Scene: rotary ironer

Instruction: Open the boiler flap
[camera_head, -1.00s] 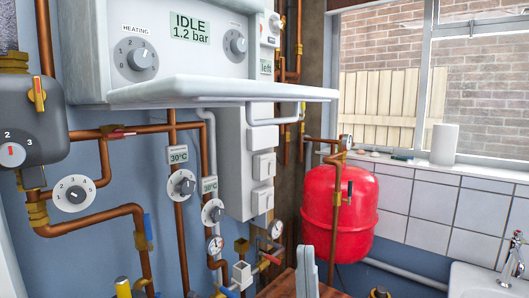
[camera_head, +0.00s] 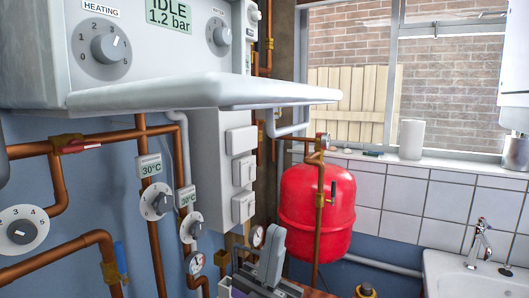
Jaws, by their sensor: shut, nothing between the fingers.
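The white boiler flap (camera_head: 200,92) is folded out from the lower front of the boiler (camera_head: 30,70). It sticks out roughly level, and the control panel above it is exposed. A pale bar handle (camera_head: 287,130) hangs under the flap's right end. My grey gripper (camera_head: 273,238) is at the bottom centre, below the flap and apart from it. It is shut and empty; its lower part runs out of the picture.
A heating dial (camera_head: 105,47) and a display (camera_head: 168,14) reading IDLE 1.2 bar are above the flap. Copper pipes (camera_head: 147,190) and valves fill the wall below. A red tank (camera_head: 300,205) and a white sink (camera_head: 450,275) stand right.

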